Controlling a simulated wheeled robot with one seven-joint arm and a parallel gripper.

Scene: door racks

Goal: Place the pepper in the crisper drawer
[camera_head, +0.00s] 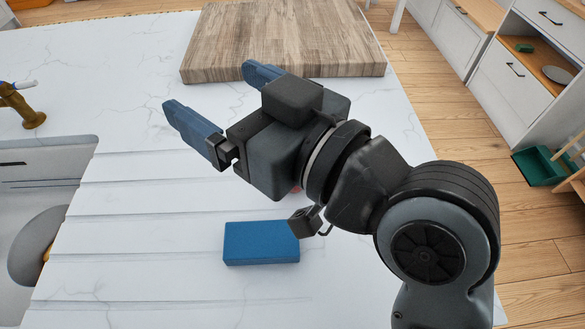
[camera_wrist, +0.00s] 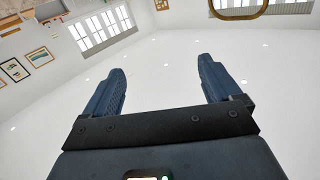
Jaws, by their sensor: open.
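My gripper (camera_head: 209,86) is open and empty above the white marble counter (camera_head: 130,75), its blue fingers spread toward the upper left. In the wrist view the open fingers (camera_wrist: 161,66) point at a white ceiling with nothing between them. A small red spot (camera_head: 296,189) shows at the lower edge of my gripper in the head view. It may be part of the pepper, mostly hidden behind my gripper; I cannot tell. No crisper drawer or refrigerator is recognisable in either view.
A blue block (camera_head: 260,243) lies on the counter below my gripper. A wooden cutting board (camera_head: 285,35) lies at the back. A sink (camera_head: 50,180) and brass faucet (camera_head: 25,110) are at left. White cabinets (camera_head: 510,80) and a green bin (camera_head: 540,165) stand at right beyond wooden floor.

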